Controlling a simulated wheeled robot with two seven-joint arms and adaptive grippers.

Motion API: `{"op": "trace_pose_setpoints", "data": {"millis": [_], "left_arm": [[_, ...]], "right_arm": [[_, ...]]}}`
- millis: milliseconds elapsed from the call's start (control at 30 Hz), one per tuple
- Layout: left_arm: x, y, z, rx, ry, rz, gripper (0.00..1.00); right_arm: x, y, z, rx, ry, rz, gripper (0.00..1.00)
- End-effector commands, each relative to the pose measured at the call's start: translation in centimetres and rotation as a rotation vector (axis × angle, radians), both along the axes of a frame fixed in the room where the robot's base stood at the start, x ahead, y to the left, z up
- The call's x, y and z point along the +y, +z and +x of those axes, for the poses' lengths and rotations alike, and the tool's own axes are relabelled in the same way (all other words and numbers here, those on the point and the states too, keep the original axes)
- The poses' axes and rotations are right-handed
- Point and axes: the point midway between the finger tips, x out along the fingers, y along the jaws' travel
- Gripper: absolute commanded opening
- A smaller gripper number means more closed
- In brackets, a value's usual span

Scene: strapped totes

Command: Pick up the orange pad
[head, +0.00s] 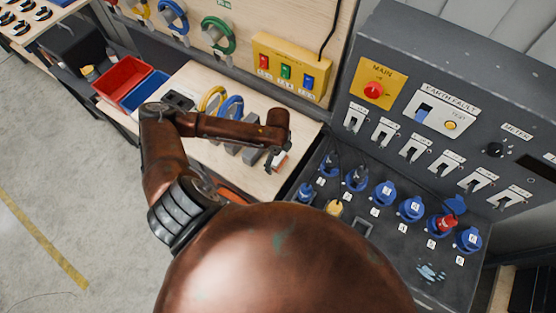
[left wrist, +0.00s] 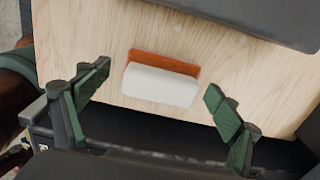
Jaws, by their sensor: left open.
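The orange pad (left wrist: 165,62) lies on the light wooden bench top. In the left wrist view it shows as an orange strip along the far side of a white block (left wrist: 161,86); the two touch, and whether they are one piece I cannot tell. In the head view the orange pad (head: 281,163) is small and partly hidden by my left gripper (head: 272,156). My left gripper also shows in the left wrist view (left wrist: 158,86), open and empty, its green-padded fingers on either side of the block and apart from it. My right gripper is not in view.
A dark grey panel with several blue sockets (head: 411,208) stands to the right. Grey blocks and yellow and blue cable loops (head: 230,107) stand on the bench behind the gripper. Red (head: 122,78) and blue (head: 144,91) bins are at the left. The wood around the pad is clear.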

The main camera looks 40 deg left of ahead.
Motion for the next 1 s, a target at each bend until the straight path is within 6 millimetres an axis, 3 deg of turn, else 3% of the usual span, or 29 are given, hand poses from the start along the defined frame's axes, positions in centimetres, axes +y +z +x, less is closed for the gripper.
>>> {"op": "trace_pose_setpoints", "data": {"millis": [200, 833, 1000], "left_arm": [[0.0, 0.0, 0.0, -0.001, 0.0, 0.0, 0.85], [0.0, 0.0, 0.0, -0.001, 0.0, 0.001, 0.41], [0.0, 0.0, 0.0, -0.001, 0.0, 0.001, 0.4]], "right_arm": [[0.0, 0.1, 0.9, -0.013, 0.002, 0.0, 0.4], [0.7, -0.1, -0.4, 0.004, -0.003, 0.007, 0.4], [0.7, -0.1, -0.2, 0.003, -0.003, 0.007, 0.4]]}}
